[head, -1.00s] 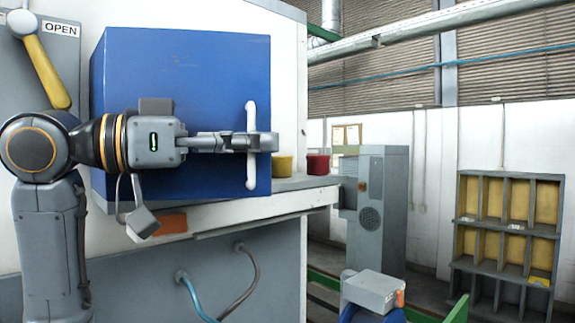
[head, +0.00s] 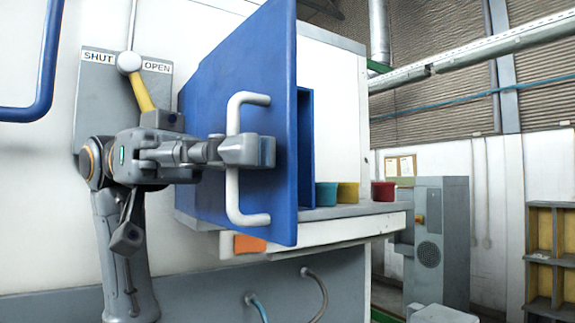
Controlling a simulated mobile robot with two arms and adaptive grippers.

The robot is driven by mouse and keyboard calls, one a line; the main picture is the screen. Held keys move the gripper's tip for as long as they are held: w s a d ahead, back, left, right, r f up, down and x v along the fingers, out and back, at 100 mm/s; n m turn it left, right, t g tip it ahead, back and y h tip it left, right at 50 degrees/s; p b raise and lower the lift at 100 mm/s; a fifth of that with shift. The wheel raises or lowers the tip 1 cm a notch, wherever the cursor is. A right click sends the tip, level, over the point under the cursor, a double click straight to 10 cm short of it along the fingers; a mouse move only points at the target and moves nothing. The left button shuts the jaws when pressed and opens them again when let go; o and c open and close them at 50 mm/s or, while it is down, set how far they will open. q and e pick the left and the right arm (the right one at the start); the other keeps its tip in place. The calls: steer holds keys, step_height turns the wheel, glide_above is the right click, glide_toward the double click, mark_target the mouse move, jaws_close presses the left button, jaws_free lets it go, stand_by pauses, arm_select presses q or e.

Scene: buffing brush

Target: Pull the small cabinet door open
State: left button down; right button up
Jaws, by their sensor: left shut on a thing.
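The small blue cabinet's door (head: 275,80) stands swung out from the cabinet body (head: 305,150), with a gap along its right side. A white bar handle (head: 233,192) is upright on the door's outer face. My left gripper (head: 250,151) is shut on the handle near its middle, coming in from the left. The cabinet's inside is mostly hidden behind the door. My right gripper is not in view.
The cabinet stands on a white ledge (head: 335,231). Teal (head: 326,193), yellow (head: 347,192) and red (head: 383,191) pots stand to its right. A lever (head: 139,85) with SHUT and OPEN labels is behind my left arm. Hoses hang below the ledge.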

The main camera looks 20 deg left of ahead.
arm_select(q)
steer(key=s+a, duration=0.2)
steer(key=a, duration=0.1)
steer(key=s+a+b, duration=0.1)
steer(key=shift+s+a+r, duration=0.2)
steer(key=shift+s+r, duration=0.05)
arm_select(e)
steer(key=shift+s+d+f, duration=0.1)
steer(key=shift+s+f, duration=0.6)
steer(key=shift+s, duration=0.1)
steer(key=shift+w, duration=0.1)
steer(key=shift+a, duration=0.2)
